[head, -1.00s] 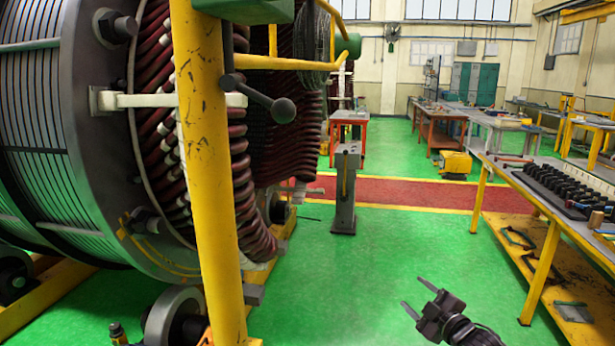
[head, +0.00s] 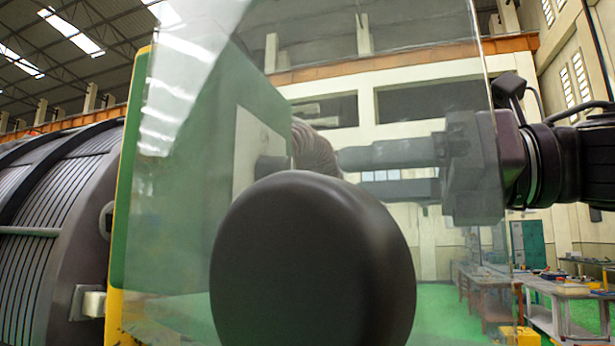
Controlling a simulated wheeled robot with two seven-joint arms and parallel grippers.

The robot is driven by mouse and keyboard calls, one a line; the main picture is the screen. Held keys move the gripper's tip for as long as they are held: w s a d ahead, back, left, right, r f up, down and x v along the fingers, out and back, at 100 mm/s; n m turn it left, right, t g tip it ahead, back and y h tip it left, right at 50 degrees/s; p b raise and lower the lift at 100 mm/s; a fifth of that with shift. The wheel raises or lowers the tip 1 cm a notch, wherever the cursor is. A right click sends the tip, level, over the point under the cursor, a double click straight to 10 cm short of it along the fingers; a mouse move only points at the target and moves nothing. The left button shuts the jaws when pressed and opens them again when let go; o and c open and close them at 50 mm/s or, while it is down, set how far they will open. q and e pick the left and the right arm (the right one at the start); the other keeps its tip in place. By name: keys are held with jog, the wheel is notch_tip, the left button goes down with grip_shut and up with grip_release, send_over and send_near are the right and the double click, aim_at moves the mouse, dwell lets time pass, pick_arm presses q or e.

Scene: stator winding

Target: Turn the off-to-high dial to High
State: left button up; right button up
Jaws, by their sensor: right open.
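A green box (head: 185,200) with a yellow edge stands at left centre of the head view. On its side is a pale plate (head: 252,150) with a small dark knob (head: 270,168), possibly the dial; no markings are readable. My right gripper (head: 352,173) comes in from the right, its two dark fingers apart and pointing left toward the plate. Its fingertips look close to the knob, but the gap cannot be judged. Nothing shows between the fingers. My left gripper is not in view.
A large black rounded knob (head: 312,265) fills the lower centre, very near the camera. A clear panel (head: 420,95) spans the view, with the gripper's fingers seen through it. The ribbed stator (head: 60,190) is at left; workbenches (head: 560,288) stand at far right.

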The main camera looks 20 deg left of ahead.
jog(key=a+p, duration=0.3)
jog(key=a, duration=0.4)
jog(key=shift+s+a+p, duration=0.2)
jog(key=shift+a+p, duration=0.15)
jog(key=shift+p, duration=0.05)
jog(key=shift+r, duration=0.1)
jog(key=c, duration=1)
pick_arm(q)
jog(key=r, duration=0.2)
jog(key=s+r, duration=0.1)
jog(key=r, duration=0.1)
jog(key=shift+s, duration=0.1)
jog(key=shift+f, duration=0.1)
